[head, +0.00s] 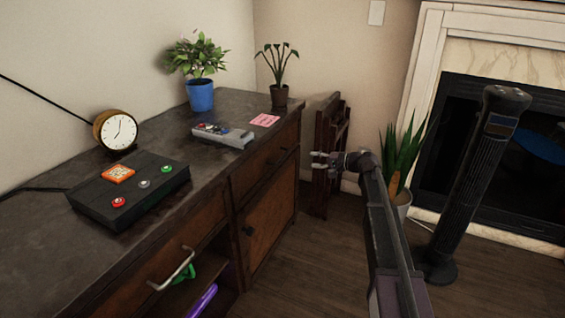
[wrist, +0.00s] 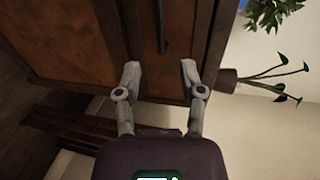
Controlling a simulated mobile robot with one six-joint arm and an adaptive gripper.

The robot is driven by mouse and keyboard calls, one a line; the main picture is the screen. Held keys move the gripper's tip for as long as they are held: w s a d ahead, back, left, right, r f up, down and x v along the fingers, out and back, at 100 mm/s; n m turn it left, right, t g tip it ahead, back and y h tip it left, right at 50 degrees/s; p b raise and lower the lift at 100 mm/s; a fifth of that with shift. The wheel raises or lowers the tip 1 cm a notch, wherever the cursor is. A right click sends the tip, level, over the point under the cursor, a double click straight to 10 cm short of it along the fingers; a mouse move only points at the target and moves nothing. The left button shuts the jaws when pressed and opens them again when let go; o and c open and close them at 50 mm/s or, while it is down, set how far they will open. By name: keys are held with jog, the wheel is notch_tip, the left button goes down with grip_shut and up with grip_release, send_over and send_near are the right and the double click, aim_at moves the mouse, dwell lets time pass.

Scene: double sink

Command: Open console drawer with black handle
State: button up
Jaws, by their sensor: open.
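The wooden console (head: 60,235) runs along the wall at left in the head view. Its far drawer (head: 262,168) looks closed, flush with the front. That drawer's black handle (wrist: 163,25) is a dark bar in the wrist view, beyond my fingertips and roughly lined up with the gap between them. My gripper (head: 318,160) is off the console's far front corner in the head view. In the wrist view my gripper (wrist: 159,68) has its two fingers spread, with nothing between them. The fingers appear apart from the handle.
A silver-handled drawer (head: 172,270) is nearer, above an open shelf with green and purple items. A cabinet door (head: 268,225) is below the far drawer. Folded wooden furniture (head: 325,185), a floor plant (head: 402,160) and a black tower (head: 475,190) stand beyond my arm.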

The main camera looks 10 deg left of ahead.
aim_at(282, 158)
jog(key=shift+a, duration=0.1)
jog(key=shift+b+x, duration=1.45)
jog(key=shift+x, duration=5.35)
grip_shut()
